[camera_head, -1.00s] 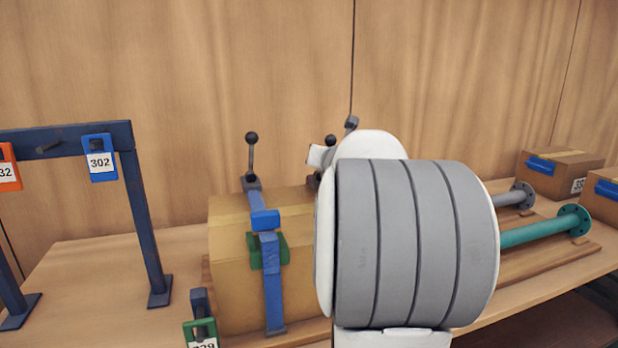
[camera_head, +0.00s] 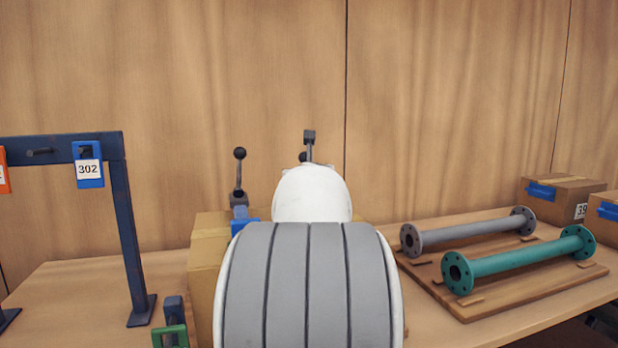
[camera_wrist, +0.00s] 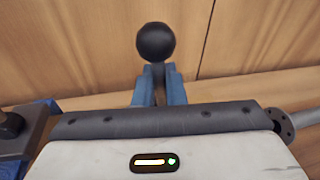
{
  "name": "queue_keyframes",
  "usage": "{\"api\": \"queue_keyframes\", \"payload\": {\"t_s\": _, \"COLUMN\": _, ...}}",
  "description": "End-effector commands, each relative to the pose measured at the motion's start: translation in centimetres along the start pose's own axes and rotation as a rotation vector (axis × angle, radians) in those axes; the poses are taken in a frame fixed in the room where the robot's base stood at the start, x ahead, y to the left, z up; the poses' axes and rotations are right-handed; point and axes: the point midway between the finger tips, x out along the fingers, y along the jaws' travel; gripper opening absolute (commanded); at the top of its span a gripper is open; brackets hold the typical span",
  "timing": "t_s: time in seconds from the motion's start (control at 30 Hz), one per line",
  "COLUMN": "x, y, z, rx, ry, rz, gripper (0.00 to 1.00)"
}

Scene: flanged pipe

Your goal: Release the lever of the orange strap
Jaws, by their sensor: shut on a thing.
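In the wrist view, my gripper (camera_wrist: 158,84) has its two blue fingers closed on the thin stem of a lever (camera_wrist: 155,42), just below its round black ball. The lever stands roughly upright in this view. In the head view my gripper is hidden behind my own arm. A dark ball (camera_head: 302,157) and a stem with a dark block on top (camera_head: 309,135) show just above my arm; I cannot tell which part belongs to what. The orange strap itself is not visible in either view.
A dark blue rack (camera_head: 125,215) holds a blue tag (camera_head: 88,165). Grey (camera_head: 465,233) and green (camera_head: 520,262) pipes lie at right.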

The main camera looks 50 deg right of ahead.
Motion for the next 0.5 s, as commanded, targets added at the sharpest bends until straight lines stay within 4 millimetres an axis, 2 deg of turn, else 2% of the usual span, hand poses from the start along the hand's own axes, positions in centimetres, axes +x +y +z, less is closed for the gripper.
{"api": "queue_keyframes", "payload": {"t_s": 0.2, "x": 0.12, "y": -0.23, "z": -0.43, "rx": 0.0, "ry": 0.006, "rz": 0.0, "gripper": 0.0}}
{"api": "queue_keyframes", "payload": {"t_s": 0.23, "x": 0.12, "y": -0.29, "z": -0.43, "rx": 0.0, "ry": 0.006, "rz": -0.001, "gripper": 0.12}}
{"api": "queue_keyframes", "payload": {"t_s": 0.43, "x": 0.1, "y": -0.64, "z": -0.28, "rx": 0.001, "ry": 0.004, "rz": -0.007, "gripper": 0.28}}
{"api": "queue_keyframes", "payload": {"t_s": 0.5, "x": 0.08, "y": -0.72, "z": -0.23, "rx": 0.002, "ry": 0.003, "rz": -0.008, "gripper": 0.29}}
